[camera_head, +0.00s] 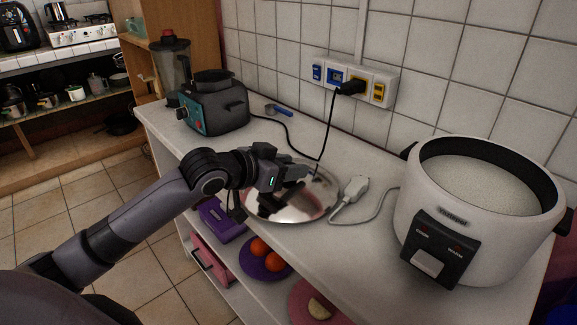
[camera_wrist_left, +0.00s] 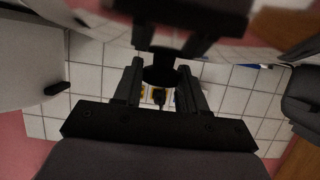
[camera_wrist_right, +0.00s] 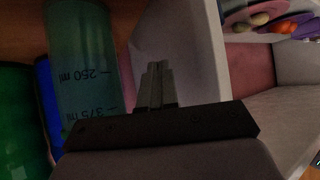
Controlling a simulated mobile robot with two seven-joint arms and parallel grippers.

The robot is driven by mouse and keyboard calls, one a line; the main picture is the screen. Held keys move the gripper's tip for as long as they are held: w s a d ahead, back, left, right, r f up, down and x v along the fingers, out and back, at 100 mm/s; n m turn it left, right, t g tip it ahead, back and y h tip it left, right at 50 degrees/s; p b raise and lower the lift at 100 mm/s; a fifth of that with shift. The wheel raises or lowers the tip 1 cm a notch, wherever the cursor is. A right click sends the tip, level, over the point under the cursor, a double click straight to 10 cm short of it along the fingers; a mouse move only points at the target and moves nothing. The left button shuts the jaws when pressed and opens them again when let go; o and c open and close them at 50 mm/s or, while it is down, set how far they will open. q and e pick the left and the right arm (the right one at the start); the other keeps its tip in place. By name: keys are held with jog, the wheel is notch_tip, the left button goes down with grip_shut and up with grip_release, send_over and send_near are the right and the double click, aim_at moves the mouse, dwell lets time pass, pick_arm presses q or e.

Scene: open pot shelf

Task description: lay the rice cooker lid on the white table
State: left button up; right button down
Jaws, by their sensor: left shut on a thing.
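The rice cooker lid (camera_head: 312,205), a shiny metal disc, is at the middle of the white table (camera_head: 350,262), close to its front edge. I cannot tell whether it touches the tabletop. My left gripper (camera_head: 296,172) is above it and shut on its dark knob; the knob shows between the fingers in the left wrist view (camera_wrist_left: 160,75). The mirror-like lid (camera_wrist_left: 90,20) reflects the gripper there. The rice cooker (camera_head: 420,205) stands open at the right, full of rice. My right gripper (camera_wrist_right: 158,85) is shut and empty in the right wrist view, outside the head view.
A grey plug connector (camera_head: 356,187) and its cable lie just right of the lid. A blender (camera_head: 215,103) and a blue measuring spoon (camera_head: 279,109) are at the back left. A black cord (camera_head: 327,125) hangs from the wall sockets. In the right wrist view, a marked bottle (camera_wrist_right: 82,75) stands close by.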

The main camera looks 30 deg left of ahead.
pick_arm(q)
jog(key=o, duration=1.2)
jog(key=shift+f, duration=0.1)
jog(key=shift+s+a, duration=0.1)
jog(key=v, duration=1)
jog(key=shift+s+a+r, duration=0.15)
jog(key=shift+s+r, duration=0.1)
jog(key=shift+s, duration=0.1)
pick_arm(e)
jog(key=shift+f, duration=0.15)
pick_arm(q)
jog(key=shift+s+a+r, duration=0.1)
jog(key=shift+s+r, duration=0.15)
jog(key=shift+s, duration=0.2)
